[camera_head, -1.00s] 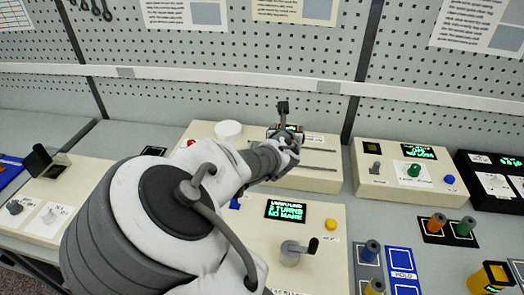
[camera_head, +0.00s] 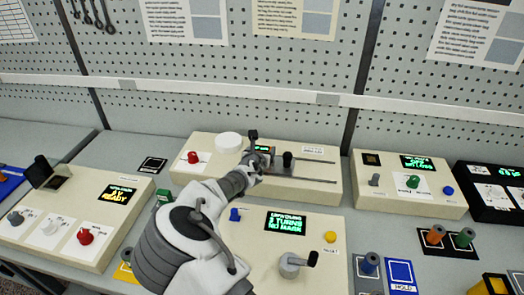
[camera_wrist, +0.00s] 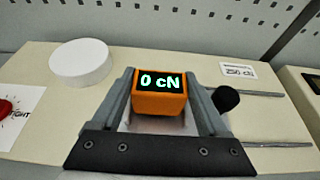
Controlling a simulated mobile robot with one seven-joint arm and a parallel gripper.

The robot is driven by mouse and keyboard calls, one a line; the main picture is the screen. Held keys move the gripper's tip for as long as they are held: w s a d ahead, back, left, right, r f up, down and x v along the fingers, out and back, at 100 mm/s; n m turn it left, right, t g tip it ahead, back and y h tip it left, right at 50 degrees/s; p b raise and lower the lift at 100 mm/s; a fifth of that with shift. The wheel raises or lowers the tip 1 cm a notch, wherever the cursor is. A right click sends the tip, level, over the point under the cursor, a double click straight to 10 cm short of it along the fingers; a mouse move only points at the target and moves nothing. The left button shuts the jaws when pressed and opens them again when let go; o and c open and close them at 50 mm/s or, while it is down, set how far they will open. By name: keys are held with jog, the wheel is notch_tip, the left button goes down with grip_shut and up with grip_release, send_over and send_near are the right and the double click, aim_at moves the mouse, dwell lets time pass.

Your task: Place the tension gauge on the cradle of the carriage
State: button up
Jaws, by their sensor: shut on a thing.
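The tension gauge is a small orange block (camera_wrist: 160,104) with a black display reading "0 cN" in the wrist view. It sits between the two grey fingers of my gripper (camera_wrist: 163,90), which is shut on it. In the head view my gripper (camera_head: 259,158) is over the back beige unit, and the gauge's dark display (camera_head: 263,149) shows at its tip. The carriage (camera_head: 283,167), with a black knob (camera_head: 288,159), is on the rails just right of my gripper. The cradle is hidden, and I cannot tell whether the gauge touches it.
The back unit (camera_head: 318,199) carries a white disc (camera_head: 228,142), a red knob (camera_head: 193,157) and two rails (camera_head: 312,180). A front unit with a crank (camera_head: 291,263) stands nearer. Other control units flank these. A yellow and black object (camera_head: 490,285) is at bottom right.

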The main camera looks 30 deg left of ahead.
jog(key=shift+f, duration=0.35)
jog(key=shift+f, duration=0.15)
jog(key=o, duration=1.5)
jog(key=shift+c, duration=0.2)
jog(key=shift+s+r, duration=0.1)
jog(key=shift+r, duration=0.15)
jog(key=v, duration=1.1)
jog(key=shift+s+d+b, duration=0.15)
jog(key=shift+s+b, duration=0.25)
jog(key=shift+b, duration=0.05)
